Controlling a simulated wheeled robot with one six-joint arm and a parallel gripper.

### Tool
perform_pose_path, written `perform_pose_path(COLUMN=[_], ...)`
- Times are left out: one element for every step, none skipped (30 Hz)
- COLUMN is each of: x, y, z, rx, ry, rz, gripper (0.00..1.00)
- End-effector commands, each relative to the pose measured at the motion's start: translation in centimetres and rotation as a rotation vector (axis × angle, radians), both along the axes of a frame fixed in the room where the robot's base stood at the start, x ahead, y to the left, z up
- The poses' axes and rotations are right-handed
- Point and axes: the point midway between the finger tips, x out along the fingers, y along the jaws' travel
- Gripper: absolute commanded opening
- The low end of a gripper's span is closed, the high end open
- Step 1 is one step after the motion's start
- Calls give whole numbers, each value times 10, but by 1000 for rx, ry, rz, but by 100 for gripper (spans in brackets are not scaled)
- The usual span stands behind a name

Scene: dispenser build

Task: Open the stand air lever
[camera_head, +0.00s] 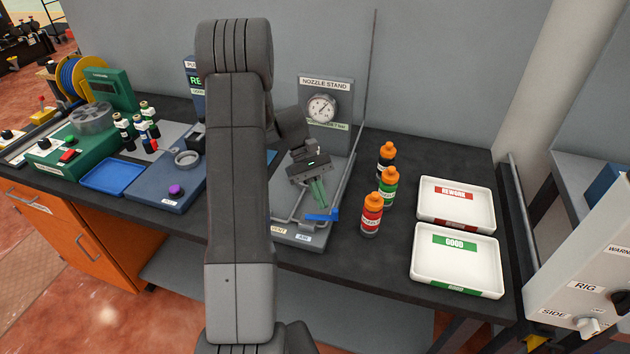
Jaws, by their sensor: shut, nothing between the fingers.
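The nozzle stand (327,85) has an upright grey panel with a round dial gauge (321,108) and a low grey base. The blue air lever (322,216) sits at the front right of the base, near the "AIR" label (303,237). Its handle lies roughly left to right in the picture. My gripper (321,203) is shut and empty, with its green fingers pointing down just above and behind the blue lever. I cannot tell whether the fingertips touch it. My arm hides the left part of the stand.
Red, green and dark bottles with orange caps (371,214) stand right of the stand. The white REWORK tray (456,222) and GOOD tray (455,283) lie farther right. A thin upright rod (367,80) rises beside the stand. A blue tray (112,177) and green equipment are at left.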

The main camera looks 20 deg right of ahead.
Motion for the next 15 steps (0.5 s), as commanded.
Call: perform_pose_path(x=[5,8,13,17,23,29,34,40,47,51,56,62,66,70,74], y=[0,0,1,1,1,2,3,3,3,4,4,5,5,6,6], z=[3,6,11,15,19,26,31,36,43,48,53,59,63,67,72], rx=[-1,-1,-2,-2,-2,-2,-2,-2,-2,-2,-1,-1,-1,0,0], ry=[-4,-4,-5,-4,-6,-6,-5,-6,-6,-5,-5,-5,-4,-4,-5], rz=[1,1,2,2,3,3,3,3,1,1,1,1,1,2,2], gripper=[0,0,0,0,0,0,0,0,0,0,0,0,0,0,0])
